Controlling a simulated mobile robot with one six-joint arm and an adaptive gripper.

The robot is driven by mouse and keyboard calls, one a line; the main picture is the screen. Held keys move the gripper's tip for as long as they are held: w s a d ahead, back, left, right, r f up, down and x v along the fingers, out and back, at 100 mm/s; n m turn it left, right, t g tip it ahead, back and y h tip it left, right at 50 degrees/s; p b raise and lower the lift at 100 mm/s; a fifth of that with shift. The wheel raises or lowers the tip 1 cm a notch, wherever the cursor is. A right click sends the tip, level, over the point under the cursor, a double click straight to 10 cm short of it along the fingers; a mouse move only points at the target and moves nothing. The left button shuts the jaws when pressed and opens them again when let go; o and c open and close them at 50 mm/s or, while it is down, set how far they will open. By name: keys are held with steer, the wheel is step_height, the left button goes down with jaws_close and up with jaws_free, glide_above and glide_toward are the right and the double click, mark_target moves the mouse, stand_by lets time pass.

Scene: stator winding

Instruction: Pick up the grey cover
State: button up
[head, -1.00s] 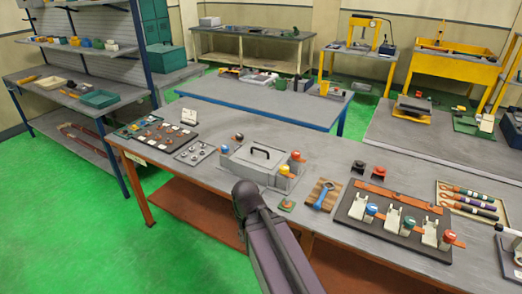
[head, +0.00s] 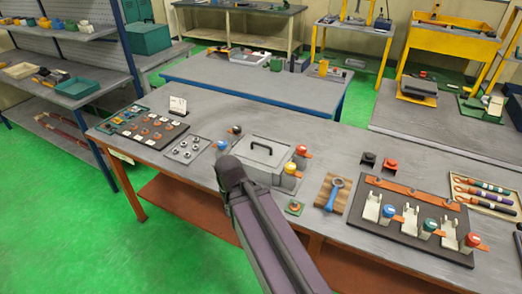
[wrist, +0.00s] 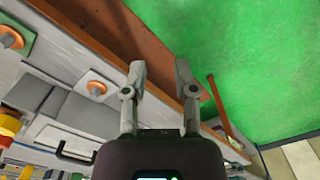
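The grey cover (head: 272,143) is a flat grey lid with a black arched handle on top. It sits on a grey box-like unit on the near workbench (head: 338,155), just beyond my arm in the head view. In the wrist view the cover (wrist: 78,137) shows at the lower left with its black handle. My gripper (wrist: 160,75) is open and empty, its two fingers apart over the bench's front edge and the green floor. It is to the right of the cover in that view, not touching it. I cannot make out the fingers in the head view.
Red and yellow-topped parts (head: 291,169) stand at the cover's right side. A wooden block with a blue wrench-like tool (head: 333,193) lies further right, before a dark fixture board (head: 408,215). A plate of small parts (head: 187,148) lies left. Green floor is free in front.

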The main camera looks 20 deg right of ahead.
stand_by(0.3)
steer(key=n+t+h+b, duration=0.2)
steer(key=n+h, duration=0.3)
steer(key=h, duration=0.7)
glide_toward(260, 144)
steer(key=r+v, duration=0.1)
steer(key=v, duration=0.2)
steer(key=shift+d+f, duration=0.15)
steer(key=shift+f, duration=0.1)
steer(key=b+x, duration=0.2)
steer(key=x, duration=0.1)
steer(key=b+x, duration=0.1)
steer(key=x, duration=0.3)
steer(key=shift+f+b, duration=0.35)
steer(key=shift+b, duration=0.05)
steer(key=shift+w+d+f, duration=0.1)
steer(key=shift+d+f, duration=0.1)
steer(key=shift+d, duration=0.45)
